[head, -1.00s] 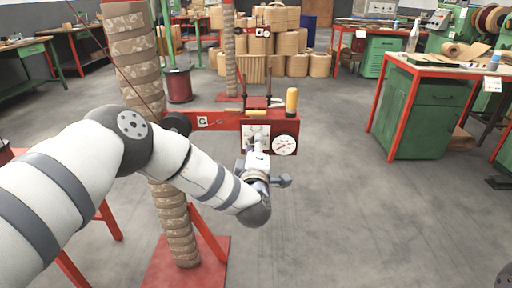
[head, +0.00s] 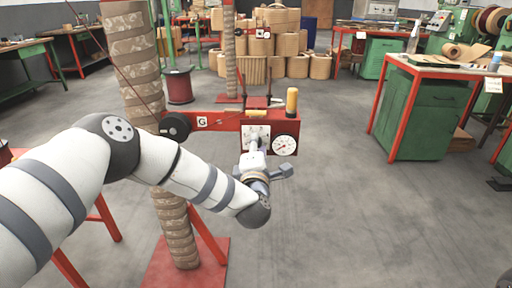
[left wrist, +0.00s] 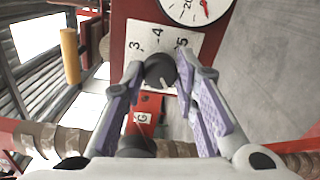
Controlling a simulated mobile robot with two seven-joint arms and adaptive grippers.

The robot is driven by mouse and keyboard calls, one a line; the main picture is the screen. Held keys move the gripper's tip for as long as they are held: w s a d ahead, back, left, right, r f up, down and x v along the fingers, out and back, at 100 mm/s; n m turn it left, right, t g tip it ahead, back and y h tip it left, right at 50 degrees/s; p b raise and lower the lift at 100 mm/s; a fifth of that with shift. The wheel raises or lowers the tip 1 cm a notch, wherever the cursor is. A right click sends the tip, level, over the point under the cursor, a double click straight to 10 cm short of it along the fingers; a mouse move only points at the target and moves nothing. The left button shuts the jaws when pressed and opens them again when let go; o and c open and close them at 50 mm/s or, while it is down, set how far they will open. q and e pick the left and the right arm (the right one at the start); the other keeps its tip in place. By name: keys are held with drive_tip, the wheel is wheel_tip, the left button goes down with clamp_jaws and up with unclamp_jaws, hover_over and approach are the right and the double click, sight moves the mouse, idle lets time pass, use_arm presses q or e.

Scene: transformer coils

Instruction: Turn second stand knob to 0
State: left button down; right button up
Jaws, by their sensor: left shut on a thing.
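The dark round knob (left wrist: 160,70) sits on a white dial plate on the red stand. In the left wrist view the digits 3, 4 and 5 show on the plate (left wrist: 150,35) beyond the knob. A pale mark shows on the knob's near side. My left gripper (left wrist: 160,72) is shut on the knob, one finger on each side. In the head view the gripper (head: 256,148) covers the knob and the lower part of the plate (head: 250,131). The other plate digits are hidden or too small to read. My right gripper is not in view.
A round gauge (head: 285,145) with a red needle is right of the plate. A yellow cylinder (head: 292,101) stands on the red beam (head: 228,122). A wrapped column (head: 180,232) rises on the left. Open floor lies to the right, before a green workbench (head: 424,115).

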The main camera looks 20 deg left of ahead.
use_arm(q)
drive_tip(key=c, duration=1.3)
unclamp_jaws()
drive_tip(key=v, duration=1.2)
